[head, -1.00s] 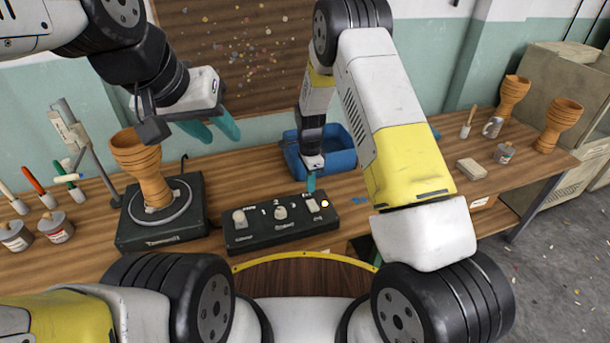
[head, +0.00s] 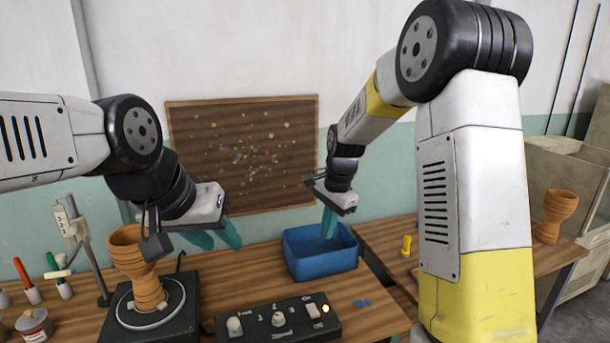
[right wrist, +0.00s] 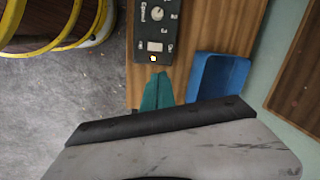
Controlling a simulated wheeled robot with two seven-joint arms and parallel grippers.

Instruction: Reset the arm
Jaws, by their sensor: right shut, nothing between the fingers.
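The black control box (head: 278,318) lies on the table below, with knobs, a switch and a lit yellow lamp. It shows in the right wrist view (right wrist: 156,35) too, apart from the fingers. My left gripper (head: 214,237) hangs at the left, its teal fingers spread and empty, to the right of a clay goblet drum (head: 146,275) standing on the turntable (head: 170,315).
The blue bin (head: 320,262) stands at the table's back right. Brushes and a can (head: 33,325) are at the left, near a grey stand (head: 90,240). Another goblet drum (head: 556,210) stands at the far right. A speckled board (head: 243,155) hangs on the wall.

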